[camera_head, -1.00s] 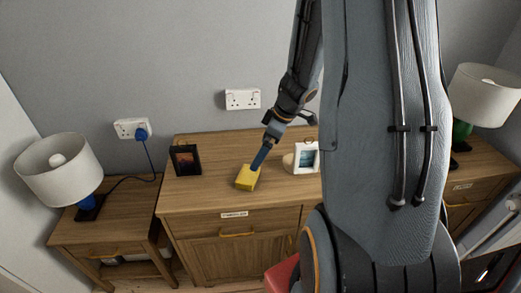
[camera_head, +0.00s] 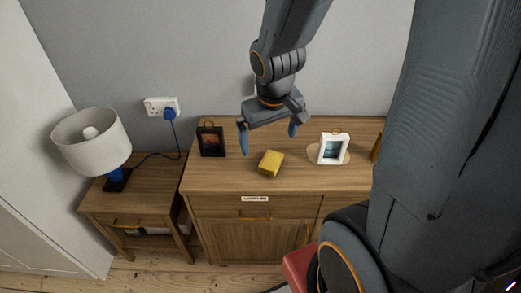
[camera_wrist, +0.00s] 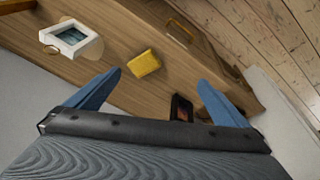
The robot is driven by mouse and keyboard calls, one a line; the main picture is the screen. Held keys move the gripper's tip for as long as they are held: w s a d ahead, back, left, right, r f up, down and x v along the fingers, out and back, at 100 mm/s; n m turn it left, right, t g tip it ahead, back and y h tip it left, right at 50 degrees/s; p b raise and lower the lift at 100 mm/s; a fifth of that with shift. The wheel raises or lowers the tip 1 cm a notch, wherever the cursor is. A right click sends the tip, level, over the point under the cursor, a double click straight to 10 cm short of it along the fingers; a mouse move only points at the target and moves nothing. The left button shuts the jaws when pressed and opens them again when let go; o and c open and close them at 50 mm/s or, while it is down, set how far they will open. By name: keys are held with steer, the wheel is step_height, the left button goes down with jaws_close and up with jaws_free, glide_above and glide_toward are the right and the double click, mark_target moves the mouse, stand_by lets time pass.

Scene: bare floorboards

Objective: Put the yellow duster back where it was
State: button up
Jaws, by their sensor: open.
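The yellow duster (camera_head: 271,163) lies on top of the wooden cabinet (camera_head: 225,180), between the dark picture frame and the white one. It also shows in the wrist view (camera_wrist: 144,63), beyond my fingertips and clear of them. My gripper (camera_head: 268,143) is open and empty, above the cabinet top and a little behind the duster. In the wrist view its blue fingers (camera_wrist: 161,78) are spread wide, with nothing between them.
A dark picture frame (camera_head: 211,141) stands left of the duster. A white picture frame (camera_head: 333,148) stands to the right on a pale round patch. A side table holds a lamp (camera_head: 92,142). The cabinet front has a labelled drawer (camera_head: 256,207).

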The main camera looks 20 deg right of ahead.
steer(key=shift+m+g+y, duration=0.4)
steer(key=shift+y, duration=0.1)
steer(key=s+a, duration=0.4)
steer(key=shift+g, duration=0.4)
step_height(320, 180, down, 6)
steer(key=b, duration=0.5)
steer(key=shift+w, duration=0.1)
steer(key=shift+r, duration=0.1)
steer(key=shift+c, duration=0.4)
